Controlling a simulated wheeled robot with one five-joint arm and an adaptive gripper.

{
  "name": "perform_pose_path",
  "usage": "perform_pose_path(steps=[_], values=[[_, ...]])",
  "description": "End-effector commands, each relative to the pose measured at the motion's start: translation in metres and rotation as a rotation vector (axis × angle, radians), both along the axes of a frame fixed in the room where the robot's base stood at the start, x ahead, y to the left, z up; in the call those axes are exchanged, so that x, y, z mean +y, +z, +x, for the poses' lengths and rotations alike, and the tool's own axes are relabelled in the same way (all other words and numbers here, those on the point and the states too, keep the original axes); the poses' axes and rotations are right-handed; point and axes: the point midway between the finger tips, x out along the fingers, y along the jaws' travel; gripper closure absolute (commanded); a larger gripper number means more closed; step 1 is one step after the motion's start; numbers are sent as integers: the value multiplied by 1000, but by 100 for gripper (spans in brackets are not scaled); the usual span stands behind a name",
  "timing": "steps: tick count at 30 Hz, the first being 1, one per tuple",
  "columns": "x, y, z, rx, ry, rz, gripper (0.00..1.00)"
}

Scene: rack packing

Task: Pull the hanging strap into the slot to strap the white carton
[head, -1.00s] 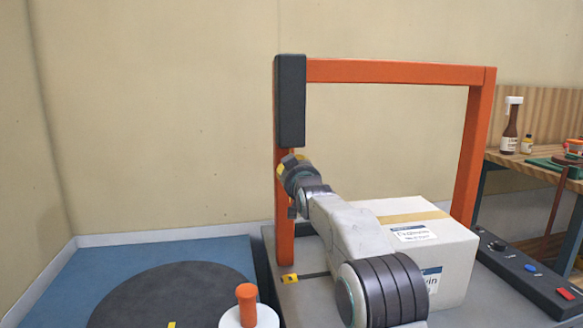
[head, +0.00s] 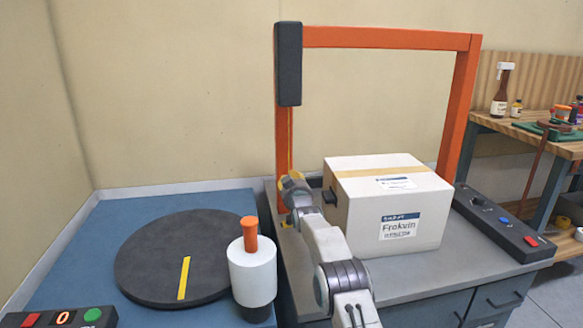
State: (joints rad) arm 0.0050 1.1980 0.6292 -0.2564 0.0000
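The white carton (head: 362,208) with tan tape on top stands upright on the grey table (head: 425,266), inside the orange frame (head: 385,38). A thin yellow strap (head: 290,140) hangs along the left post below the dark box (head: 289,64). My gripper (head: 290,187) is low beside the left post, left of the carton, around the strap's lower end. Its fingers are too small and turned away to show whether they hold the strap. A small yellow piece (head: 286,224) sits at the post's foot. The slot is not clearly visible, partly hidden by my arm.
A dark control panel (head: 492,222) lies right of the carton. On the left, a blue surface bears a black turntable (head: 150,262), a white cylinder with an orange handle (head: 252,268) and a button box (head: 62,318). A wooden bench (head: 550,142) with bottles stands at right.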

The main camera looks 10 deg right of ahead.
Motion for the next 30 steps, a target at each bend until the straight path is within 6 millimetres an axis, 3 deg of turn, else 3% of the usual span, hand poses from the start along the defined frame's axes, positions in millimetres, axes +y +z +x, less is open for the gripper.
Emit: perform_pose_path(steps=[1,9,26,27,30], values=[[1,-16,1,1,2,0,100],[2,-43,1,1,2,0,100],[2,-48,1,1,2,0,100],[2,-48,1,1,2,0,90],[2,-48,1,1,2,0,81]])
